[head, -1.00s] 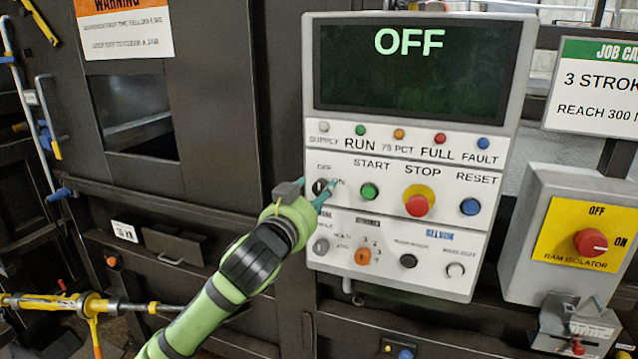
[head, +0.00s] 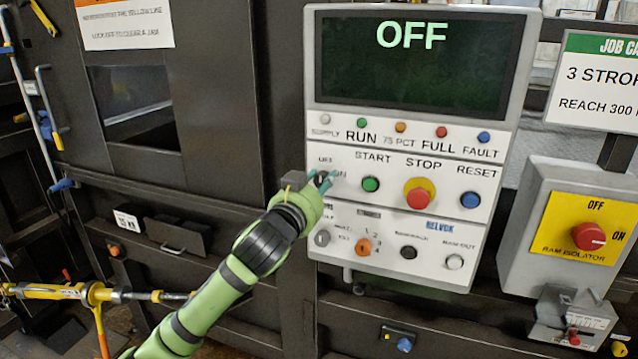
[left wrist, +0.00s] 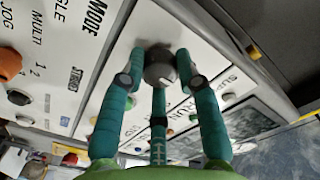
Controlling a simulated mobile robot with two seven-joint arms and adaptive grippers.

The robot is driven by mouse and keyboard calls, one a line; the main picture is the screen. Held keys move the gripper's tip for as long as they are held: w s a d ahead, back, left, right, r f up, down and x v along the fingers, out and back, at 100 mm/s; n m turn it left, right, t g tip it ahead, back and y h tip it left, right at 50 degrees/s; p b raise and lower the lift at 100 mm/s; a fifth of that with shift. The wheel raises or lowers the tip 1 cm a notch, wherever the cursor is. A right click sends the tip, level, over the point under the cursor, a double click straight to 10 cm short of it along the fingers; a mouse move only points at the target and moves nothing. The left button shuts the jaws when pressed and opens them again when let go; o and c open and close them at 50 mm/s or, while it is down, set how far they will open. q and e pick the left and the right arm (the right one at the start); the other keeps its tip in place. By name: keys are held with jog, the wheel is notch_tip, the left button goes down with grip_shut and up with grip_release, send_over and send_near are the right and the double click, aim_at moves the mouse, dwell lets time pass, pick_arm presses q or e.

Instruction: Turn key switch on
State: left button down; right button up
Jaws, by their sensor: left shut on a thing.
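The key switch (head: 321,181) is a small dark round knob at the left of the white control panel, between OFF and ON labels. It also shows in the left wrist view as a grey knob (left wrist: 160,72) with a pale mark. My left gripper (head: 324,182) comes in from the lower left, its teal fingers around the knob. In the left wrist view the left gripper's fingers (left wrist: 162,80) are closed against the knob from both sides. The panel display (head: 415,60) reads OFF. My right gripper does not show.
Close to the right of the key switch are the green START button (head: 371,184), the red STOP button (head: 419,195) and the blue RESET button (head: 470,200). Selector knobs (head: 363,247) sit below. A red ram isolator (head: 588,236) stands at the right.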

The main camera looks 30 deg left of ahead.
pick_arm(q)
jog(key=shift+r, duration=0.2)
jog(key=shift+r+m+p, duration=0.1)
jog(key=shift+m+p, duration=0.5)
jog(key=shift+m, duration=0.4)
jog(key=m+p, duration=0.1)
jog(key=m, duration=0.1)
jog(key=shift+m, duration=0.3)
jog(key=m, duration=0.2)
jog(key=shift+m, duration=2.5)
